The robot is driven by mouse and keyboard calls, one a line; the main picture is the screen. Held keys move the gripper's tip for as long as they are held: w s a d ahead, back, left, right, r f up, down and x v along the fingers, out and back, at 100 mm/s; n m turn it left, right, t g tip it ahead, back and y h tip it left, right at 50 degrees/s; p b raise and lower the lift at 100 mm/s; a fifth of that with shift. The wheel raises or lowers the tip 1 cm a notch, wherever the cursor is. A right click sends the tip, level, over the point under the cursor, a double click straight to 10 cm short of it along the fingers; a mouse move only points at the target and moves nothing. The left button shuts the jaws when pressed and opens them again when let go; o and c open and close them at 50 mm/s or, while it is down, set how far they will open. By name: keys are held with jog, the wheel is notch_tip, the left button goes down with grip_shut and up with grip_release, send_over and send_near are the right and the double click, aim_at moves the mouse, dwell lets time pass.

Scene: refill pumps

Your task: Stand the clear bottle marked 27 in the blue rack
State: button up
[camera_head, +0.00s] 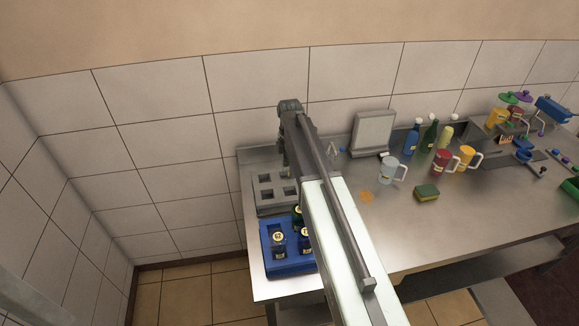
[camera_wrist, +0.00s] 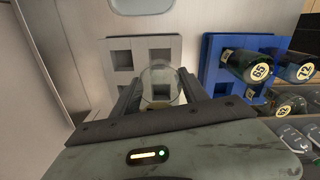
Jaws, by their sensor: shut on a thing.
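My gripper (camera_wrist: 160,82) is shut on a clear bottle (camera_wrist: 158,76), whose round see-through end shows between the fingers in the wrist view. Its number cannot be read. The bottle is over the grey rack (camera_wrist: 118,48) in this view; its height above it is hard to tell. The blue rack (camera_wrist: 212,62) is to the right of my gripper and apart from it. It holds dark bottles marked 65 (camera_wrist: 258,72), 72 (camera_wrist: 304,71) and 62 (camera_wrist: 284,109). In the head view the blue rack (camera_head: 290,271) is at the bench's front left corner, and my arm hides its right part.
The grey rack with square holes (camera_head: 262,209) stands behind the blue rack. A clear jug (camera_head: 388,167), a sponge (camera_head: 427,193), coloured jugs and bottles stand farther right on the steel bench (camera_head: 420,232). A tiled wall closes the back; the bench front is mostly clear.

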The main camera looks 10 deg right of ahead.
jog(key=shift+r+p, duration=2.95)
jog(key=shift+r, duration=0.05)
jog(key=shift+f, duration=0.1)
